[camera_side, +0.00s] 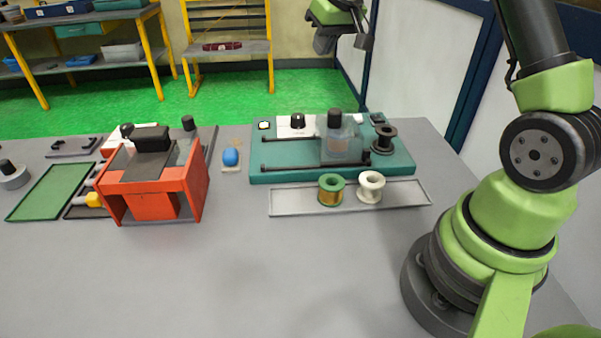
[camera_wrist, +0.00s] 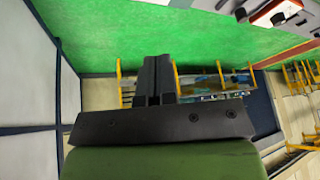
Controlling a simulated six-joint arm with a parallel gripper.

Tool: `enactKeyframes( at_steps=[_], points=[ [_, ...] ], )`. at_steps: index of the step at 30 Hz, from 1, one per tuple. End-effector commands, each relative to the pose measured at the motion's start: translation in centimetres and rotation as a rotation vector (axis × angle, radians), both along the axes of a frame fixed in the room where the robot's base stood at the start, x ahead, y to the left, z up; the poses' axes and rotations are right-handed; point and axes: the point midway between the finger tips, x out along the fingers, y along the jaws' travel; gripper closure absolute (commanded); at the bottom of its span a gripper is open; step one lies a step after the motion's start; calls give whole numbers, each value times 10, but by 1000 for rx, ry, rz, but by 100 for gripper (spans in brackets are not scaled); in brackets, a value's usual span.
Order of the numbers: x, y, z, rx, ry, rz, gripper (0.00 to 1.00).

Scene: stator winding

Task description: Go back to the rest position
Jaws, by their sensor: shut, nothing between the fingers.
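My gripper (camera_side: 364,41) is at the top of the side view, raised above and behind the teal winding unit (camera_side: 262,172) and clear of everything on the table. In the wrist view its two dark fingers (camera_wrist: 158,80) lie together with nothing between them. The lower part of my arm stands at the right of the side view.
An orange machine (camera_side: 190,190) and a green tray (camera_side: 50,192) stand left. The front of the grey table (camera_side: 230,280) is clear.

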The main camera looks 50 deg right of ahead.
Motion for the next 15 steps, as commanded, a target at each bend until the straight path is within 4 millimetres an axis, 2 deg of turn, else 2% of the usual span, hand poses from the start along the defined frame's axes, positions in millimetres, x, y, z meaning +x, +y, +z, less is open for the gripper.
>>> enactKeyframes(
  at_steps=[1,6,10,15],
  points=[
    [-10,21,23,8,-20,5,100],
    [-55,80,71,57,-66,2,100],
    [-100,119,93,99,-96,2,100],
    [-165,159,102,161,-131,3,100]
  ],
)
